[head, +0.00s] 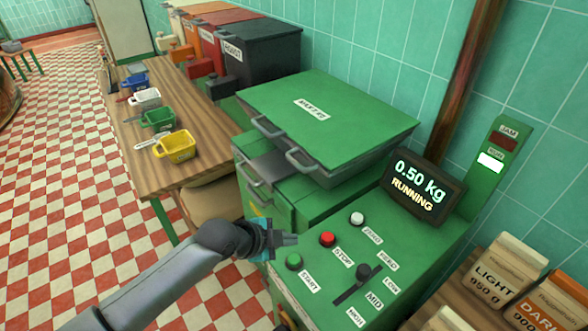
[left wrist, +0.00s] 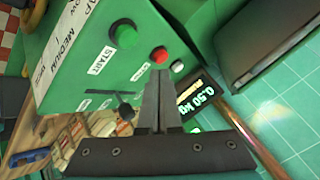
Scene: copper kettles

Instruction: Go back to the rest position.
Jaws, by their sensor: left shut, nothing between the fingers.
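My left gripper (head: 284,239) is shut and empty, above the left edge of the green machine's control panel (head: 330,285). In the head view it is close to the green START button (head: 294,262) and the red STOP button (head: 327,239). In the left wrist view the closed fingers (left wrist: 160,78) show in front of the panel, with their tips near the red button (left wrist: 159,54) in the picture. I cannot tell whether they touch anything. My right gripper is not in view.
The display (head: 422,189) reads 0.50 kg RUNNING; the RUN lamp (head: 490,162) is lit white. A green lidded hopper (head: 325,115) stands behind the panel. Labelled bags (head: 497,275) stand at right. A wooden table (head: 190,185) holds several coloured scoops.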

